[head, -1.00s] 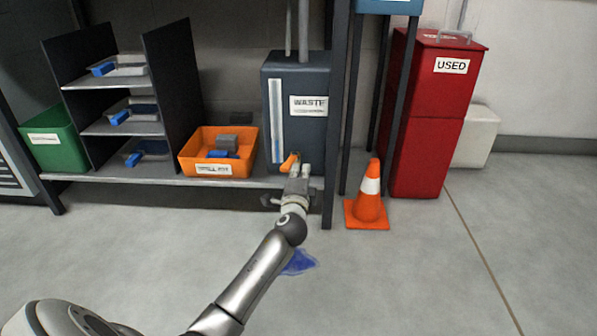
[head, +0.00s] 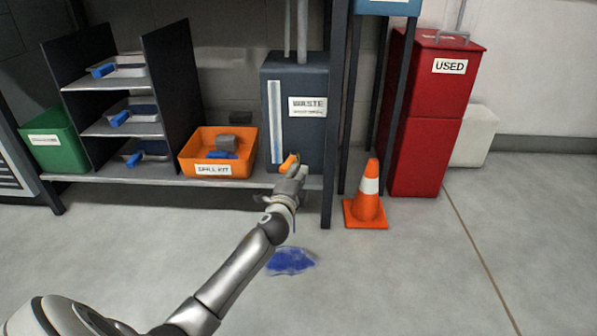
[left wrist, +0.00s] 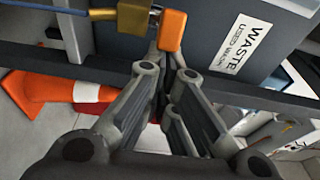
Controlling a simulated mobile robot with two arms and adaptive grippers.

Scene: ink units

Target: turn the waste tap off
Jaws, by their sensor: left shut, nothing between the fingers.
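The waste tank (head: 312,140) is a dark grey-blue box labelled WASTE, standing on the low shelf. Its tap has an orange lever (head: 289,163) low on the tank's front. In the left wrist view the orange lever (left wrist: 172,30) shows close up beside the brass-coloured tap body (left wrist: 132,20). My left gripper (head: 294,171) is shut and empty, its fingertips right at the lever. In the left wrist view the fingers (left wrist: 175,68) meet just below the lever; I cannot tell whether they touch it. The gripper hides part of the tap in the head view. My right gripper is not in view.
A blue puddle (head: 291,261) lies on the floor below the tap, with a thin blue streak above it. An orange cone (head: 368,205) stands right of the shelf post, before the red USED cabinet (head: 425,150). An orange spill-kit bin (head: 245,160) sits left of the tank.

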